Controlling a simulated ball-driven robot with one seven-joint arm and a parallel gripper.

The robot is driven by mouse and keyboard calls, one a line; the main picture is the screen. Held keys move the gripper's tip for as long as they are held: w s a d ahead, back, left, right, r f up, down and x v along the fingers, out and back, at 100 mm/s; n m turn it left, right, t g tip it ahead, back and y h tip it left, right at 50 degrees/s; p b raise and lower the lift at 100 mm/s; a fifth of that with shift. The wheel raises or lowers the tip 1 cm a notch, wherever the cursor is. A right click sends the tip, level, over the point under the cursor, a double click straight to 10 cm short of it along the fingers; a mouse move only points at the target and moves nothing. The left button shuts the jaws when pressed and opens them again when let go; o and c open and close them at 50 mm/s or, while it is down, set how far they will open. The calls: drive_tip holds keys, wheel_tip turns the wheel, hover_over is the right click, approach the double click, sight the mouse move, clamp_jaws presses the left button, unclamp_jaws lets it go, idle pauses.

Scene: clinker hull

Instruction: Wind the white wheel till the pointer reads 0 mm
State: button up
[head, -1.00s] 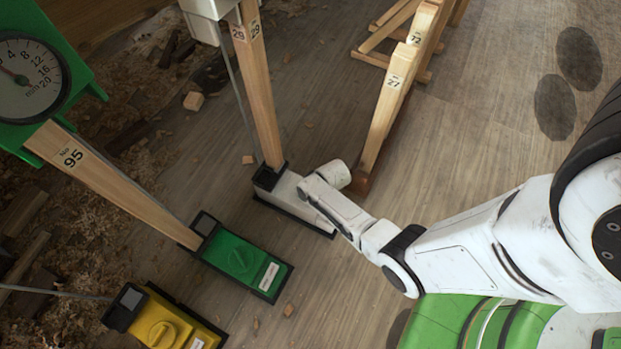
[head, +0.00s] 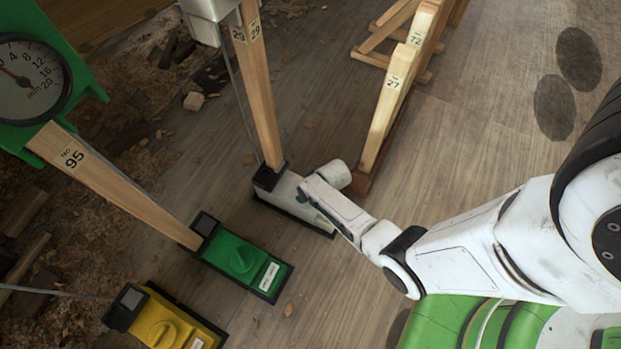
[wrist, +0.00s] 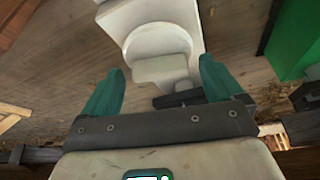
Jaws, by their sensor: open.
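The white box (head: 284,193) stands at the foot of a wooden post, partly hidden behind my arm in the head view. In the wrist view its white wheel (wrist: 158,40) is a round disc with a raised grip block. The wheel lies ahead of my gripper (wrist: 162,70), between the lines of its two teal fingers. The fingers are apart, with nothing held; contact with the wheel cannot be told. Only the lower part of a white housing (head: 208,10) shows at the top of the post. No pointer for the white wheel is in view.
A green box (head: 243,262) with a knob and a yellow box (head: 165,322) stand to the left. A green-framed dial (head: 28,80) is on the post marked 95. Wooden trestles (head: 395,90) stand close right of the white box.

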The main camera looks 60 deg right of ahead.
drive_tip(key=p+v, duration=0.5)
drive_tip(key=v, duration=0.5)
drive_tip(key=shift+r, duration=0.2)
drive_tip(key=shift+s, duration=0.1)
